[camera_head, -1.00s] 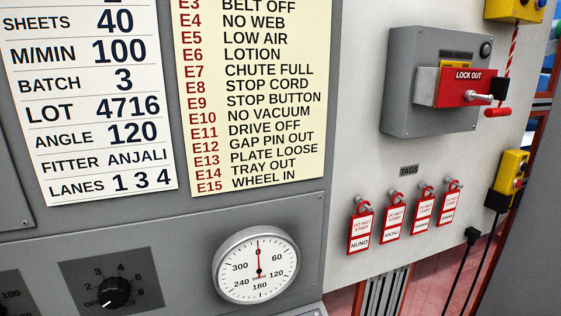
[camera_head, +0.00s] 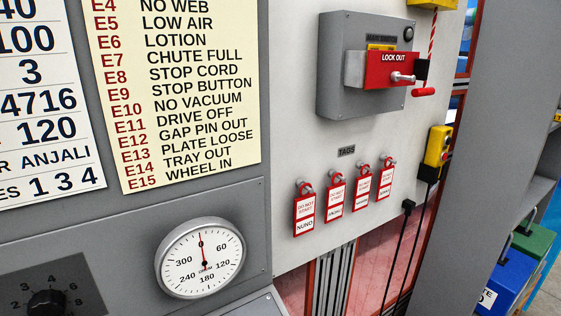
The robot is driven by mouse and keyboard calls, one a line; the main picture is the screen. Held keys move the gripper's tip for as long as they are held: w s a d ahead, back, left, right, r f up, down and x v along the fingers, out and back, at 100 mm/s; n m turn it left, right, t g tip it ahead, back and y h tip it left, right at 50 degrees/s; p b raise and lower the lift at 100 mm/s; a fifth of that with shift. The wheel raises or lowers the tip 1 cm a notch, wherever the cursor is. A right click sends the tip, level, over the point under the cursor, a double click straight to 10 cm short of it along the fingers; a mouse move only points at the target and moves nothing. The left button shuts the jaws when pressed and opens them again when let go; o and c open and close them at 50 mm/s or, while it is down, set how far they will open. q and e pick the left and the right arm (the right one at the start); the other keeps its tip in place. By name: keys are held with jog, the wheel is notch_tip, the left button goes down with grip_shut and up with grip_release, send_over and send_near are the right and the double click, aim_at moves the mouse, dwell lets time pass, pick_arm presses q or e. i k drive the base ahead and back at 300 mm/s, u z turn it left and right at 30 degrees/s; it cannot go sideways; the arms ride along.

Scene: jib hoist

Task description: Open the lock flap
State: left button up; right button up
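The grey main switch box (camera_head: 345,98) is fixed to the pale wall panel at the upper right of the head view. A red flap (camera_head: 390,72) marked LOCK OUT sits across its front, with a metal pin or knob (camera_head: 403,77) sticking out of it. Neither of my grippers is in view.
Several red-and-white tags (camera_head: 304,211) hang on hooks below the box. A yellow control box (camera_head: 437,148) with black cables is to the right. A round gauge (camera_head: 201,258) is at the lower left. A grey upright panel (camera_head: 480,120) and blue bin (camera_head: 506,285) stand at right.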

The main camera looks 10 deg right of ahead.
aim_at(385, 68)
jog(key=k, duration=1.25)
jog(key=z, duration=1)
jog(key=i, duration=0.7)
jog(key=z, duration=0.75)
jog(key=i, duration=0.4)
jog(key=z, duration=0.05)
